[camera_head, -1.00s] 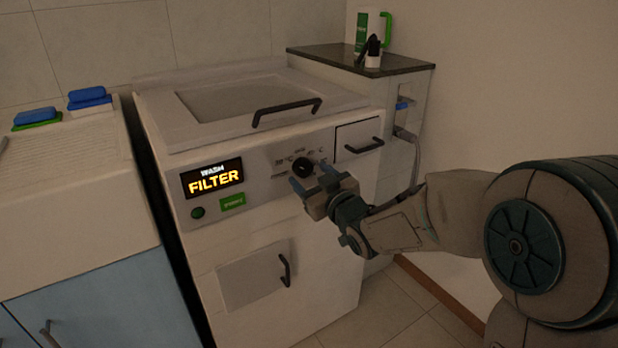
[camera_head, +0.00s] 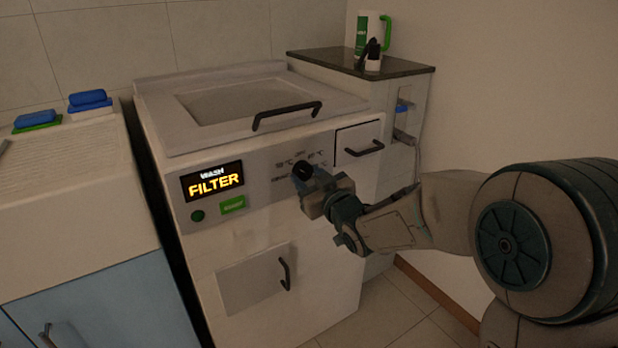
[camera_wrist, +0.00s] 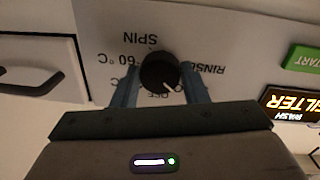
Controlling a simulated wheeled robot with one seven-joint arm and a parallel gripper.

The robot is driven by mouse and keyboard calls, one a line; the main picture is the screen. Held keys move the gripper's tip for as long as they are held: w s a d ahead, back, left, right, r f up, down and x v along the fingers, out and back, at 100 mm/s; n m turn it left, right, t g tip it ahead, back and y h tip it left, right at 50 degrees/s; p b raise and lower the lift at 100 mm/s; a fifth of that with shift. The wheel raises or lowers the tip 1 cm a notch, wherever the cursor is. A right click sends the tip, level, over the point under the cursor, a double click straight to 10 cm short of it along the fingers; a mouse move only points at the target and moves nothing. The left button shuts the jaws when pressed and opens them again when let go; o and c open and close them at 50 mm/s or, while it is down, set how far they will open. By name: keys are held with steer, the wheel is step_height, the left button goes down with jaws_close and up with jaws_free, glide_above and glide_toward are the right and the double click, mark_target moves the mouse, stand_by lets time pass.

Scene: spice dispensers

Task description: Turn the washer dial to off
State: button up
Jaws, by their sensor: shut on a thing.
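The white washer (camera_head: 285,215) stands in the middle of the head view, its display reading "WASH FILTER". Its round black dial (camera_head: 302,171) is on the front panel and also shows in the wrist view (camera_wrist: 159,71). My gripper (camera_head: 309,180) has its blue fingers on either side of the dial, shut on it; it also shows in the wrist view (camera_wrist: 160,84). There the panel is upside down, and the dial's white mark points to the lower right. SPIN, 60 °C and RINSE labels show around it. A label below the dial, apparently OFF, is partly hidden by my gripper.
A green START button (camera_wrist: 304,58) is beside the display (camera_wrist: 292,105). A drawer with a black handle (camera_head: 364,147) is right of the dial. The lid handle (camera_head: 287,114) is above. A counter with blue sponges (camera_head: 88,97) stands left.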

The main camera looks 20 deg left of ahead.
steer(key=shift+m, duration=0.3)
steer(key=m+p, duration=0.1)
steer(key=m, duration=0.2)
steer(key=shift+r+m, duration=0.15)
steer(key=shift+m, duration=0.25)
steer(key=m+p, duration=0.3)
steer(key=m, duration=0.1)
steer(key=shift+m+g, duration=0.3)
steer(key=shift+g, duration=0.1)
steer(key=o, duration=1)
steer(key=shift+s, duration=0.1)
steer(key=p+v, duration=0.2)
steer(key=v, duration=1.1)
steer(key=shift+s+d+p, duration=0.25)
steer(key=shift+s+p, duration=0.05)
steer(key=shift+p, duration=0.05)
